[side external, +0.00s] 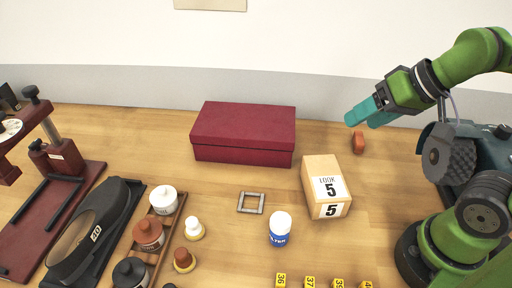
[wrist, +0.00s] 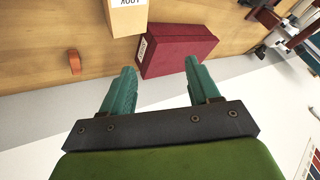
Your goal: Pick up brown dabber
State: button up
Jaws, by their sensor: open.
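The brown dabber (side external: 184,257), a small brown knob on a yellowish round base, stands on the table at the lower left of the side view. A similar white-topped dabber (side external: 194,228) stands just behind it. My gripper (side external: 360,119) is high at the right, over the back of the table, far from the brown dabber. Its two teal fingers are apart with nothing between them, as the wrist view (wrist: 160,66) also shows. I cannot make out the brown dabber in the wrist view.
A rack (side external: 155,261) with white, brown and black jars stands left of the dabbers. Yellow number tags line the front.

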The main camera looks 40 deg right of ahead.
jog(key=w+a+f+n+g, duration=0.1)
jog(key=w+a+n+g, duration=0.2)
jog(key=a, duration=0.5)
jog(key=w+a+f+n+g, duration=0.1)
jog(key=w+a+g, duration=0.1)
jog(key=w+a, duration=0.5)
jog(key=m+g+h, duration=0.2)
jog(key=m, duration=0.3)
send_near(181, 253)
notch_tip(181, 253, down, 11)
jog(key=shift+a+f, duration=0.1)
jog(key=shift+f, duration=0.05)
jog(key=c, duration=0.8)
